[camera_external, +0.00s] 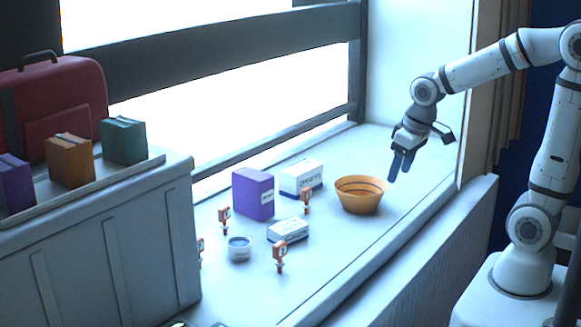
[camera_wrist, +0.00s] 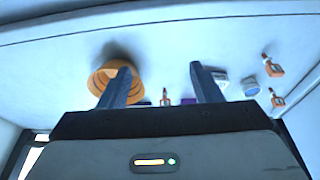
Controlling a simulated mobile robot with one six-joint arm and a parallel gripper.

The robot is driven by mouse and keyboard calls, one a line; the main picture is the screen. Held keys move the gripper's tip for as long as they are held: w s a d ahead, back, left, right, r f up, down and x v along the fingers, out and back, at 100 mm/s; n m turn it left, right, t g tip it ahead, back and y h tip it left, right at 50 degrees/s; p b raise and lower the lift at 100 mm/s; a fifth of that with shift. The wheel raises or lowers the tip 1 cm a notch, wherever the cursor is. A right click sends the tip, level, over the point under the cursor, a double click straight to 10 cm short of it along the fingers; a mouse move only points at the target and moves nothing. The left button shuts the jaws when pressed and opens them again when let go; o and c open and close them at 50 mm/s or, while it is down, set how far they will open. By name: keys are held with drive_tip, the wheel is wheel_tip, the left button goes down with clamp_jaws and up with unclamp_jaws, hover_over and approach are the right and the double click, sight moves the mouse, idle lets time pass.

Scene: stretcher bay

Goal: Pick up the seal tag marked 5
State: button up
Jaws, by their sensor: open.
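Several small orange seal tags with pale faces stand on the sill. In the external view one is at the front (camera_external: 280,254), one behind the white boxes' near side (camera_external: 306,199), one at the left (camera_external: 224,216), and one is partly hidden by the cabinet (camera_external: 200,248). The wrist view shows tags at the right (camera_wrist: 273,67), below it (camera_wrist: 277,99), and near the middle (camera_wrist: 165,101). I cannot read which is marked 5. My gripper (camera_external: 399,174) is open and empty, above the sill to the right of the bowl and apart from the tags; its fingers also show in the wrist view (camera_wrist: 160,74).
An orange bowl (camera_external: 360,203) stands between my gripper and the tags. A purple box (camera_external: 253,194), two white boxes (camera_external: 301,178) (camera_external: 288,230) and a small tub (camera_external: 239,250) stand among the tags. A cabinet (camera_external: 110,250) borders the left. The front right sill is clear.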

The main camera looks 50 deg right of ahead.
drive_tip(key=w+f+p, duration=0.2)
drive_tip(key=w+p, duration=0.1)
drive_tip(key=w, duration=1.2)
drive_tip(key=t+p, duration=0.1)
drive_tip(key=p, duration=0.2)
hover_over(307, 188)
drive_tip(key=s, duration=0.3)
drive_tip(key=f, duration=0.5)
drive_tip(key=shift+w+f, duration=0.2)
drive_tip(key=shift+w, duration=0.05)
drive_tip(key=shift+w+p+x, duration=0.1)
drive_tip(key=shift+p+x, duration=0.5)
drive_tip(key=shift+x, duration=1.45)
drive_tip(key=shift+w+p+x, duration=0.15)
drive_tip(key=shift+p+x, duration=0.4)
drive_tip(key=shift+x, duration=1.45)
drive_tip(key=shift+r, duration=0.1)
drive_tip(key=c, duration=1)
